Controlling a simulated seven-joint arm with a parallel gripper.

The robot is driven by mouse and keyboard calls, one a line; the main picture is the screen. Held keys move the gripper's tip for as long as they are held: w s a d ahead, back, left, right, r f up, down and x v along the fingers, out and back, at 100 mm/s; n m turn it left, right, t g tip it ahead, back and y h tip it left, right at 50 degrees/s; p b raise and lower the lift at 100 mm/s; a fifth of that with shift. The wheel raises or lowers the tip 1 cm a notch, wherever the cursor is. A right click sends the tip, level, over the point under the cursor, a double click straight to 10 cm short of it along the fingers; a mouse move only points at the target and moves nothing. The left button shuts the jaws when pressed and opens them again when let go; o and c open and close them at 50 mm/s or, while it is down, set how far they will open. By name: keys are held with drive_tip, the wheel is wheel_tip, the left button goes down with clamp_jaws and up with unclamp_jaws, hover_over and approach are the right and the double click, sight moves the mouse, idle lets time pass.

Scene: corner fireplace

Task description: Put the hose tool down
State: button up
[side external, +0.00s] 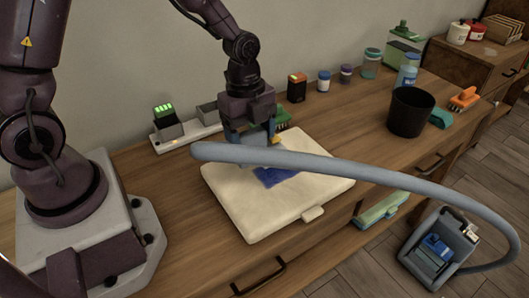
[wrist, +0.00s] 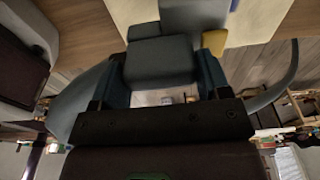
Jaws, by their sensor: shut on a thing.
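The hose tool (side external: 245,154) is a grey head on a thick grey hose (side external: 360,172). My gripper (side external: 250,140) is shut on the tool and holds it over the cream pad (side external: 240,206). A blue patch (side external: 275,176) lies on the pad just below and right of the tool. The hose runs right, over the counter edge, down to a grey machine on the floor. In the wrist view the grey tool head (wrist: 162,60) sits between my blue fingers. I cannot tell whether the tool touches the pad.
A black bin (side external: 410,112) stands right of the pad on the wooden counter. An orange brush (side external: 464,98) and several jars line the back and right. A white tray (side external: 186,132) is behind left. The counter between pad and bin is clear beneath the hose.

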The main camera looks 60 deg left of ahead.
sight(263, 142)
drive_tip(key=w+f, duration=0.3)
drive_tip(key=shift+d+f, duration=0.1)
drive_tip(key=shift+f, duration=0.1)
drive_tip(key=shift+w+f, duration=0.1)
drive_tip(key=shift+f, duration=1.55)
drive_tip(key=shift+f, duration=0.15)
drive_tip(key=o, duration=0.8)
drive_tip(key=shift+o, duration=0.2)
